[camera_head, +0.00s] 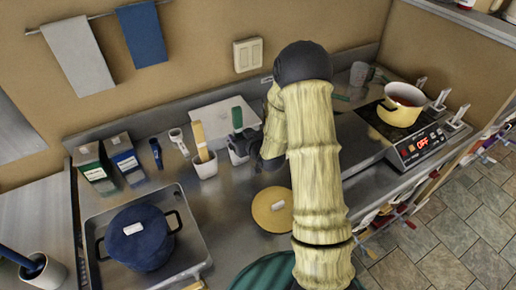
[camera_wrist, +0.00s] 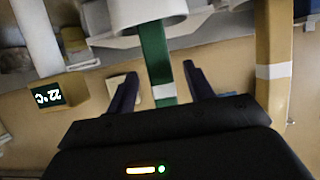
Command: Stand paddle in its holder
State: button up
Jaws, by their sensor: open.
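A green-handled paddle (camera_head: 237,118) stands in a white holder (camera_head: 238,156) on the steel counter. A wooden paddle (camera_head: 198,138) stands in another white holder (camera_head: 205,167) to its left. My gripper (camera_wrist: 160,72) is open in the wrist view, with its two dark fingers on either side of the green handle (camera_wrist: 155,55), which has a white band. The handle runs into a white holder (camera_wrist: 146,12) at the top of that view. The wooden paddle (camera_wrist: 274,60) passes to the right of the fingers. In the head view my arm partly hides the area around the gripper.
A steel tray (camera_head: 195,235) holds a lidded blue pot (camera_head: 140,237) at the front left. A round tan lid (camera_head: 272,210) lies on the counter. Two cartons (camera_head: 122,155) stand at the back left. A yellow pot (camera_head: 400,105) sits on a hot plate at the right.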

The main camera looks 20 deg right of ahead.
jog(key=v, duration=0.9)
jog(key=shift+r, duration=0.2)
jog(key=p+v, duration=0.3)
jog(key=p, duration=0.5)
jog(key=p+v, duration=0.2)
jog(key=p, duration=0.4)
jog(key=shift+s+d+p, duration=0.1)
jog(key=shift+s+p, duration=0.1)
jog(key=shift+p, duration=0.2)
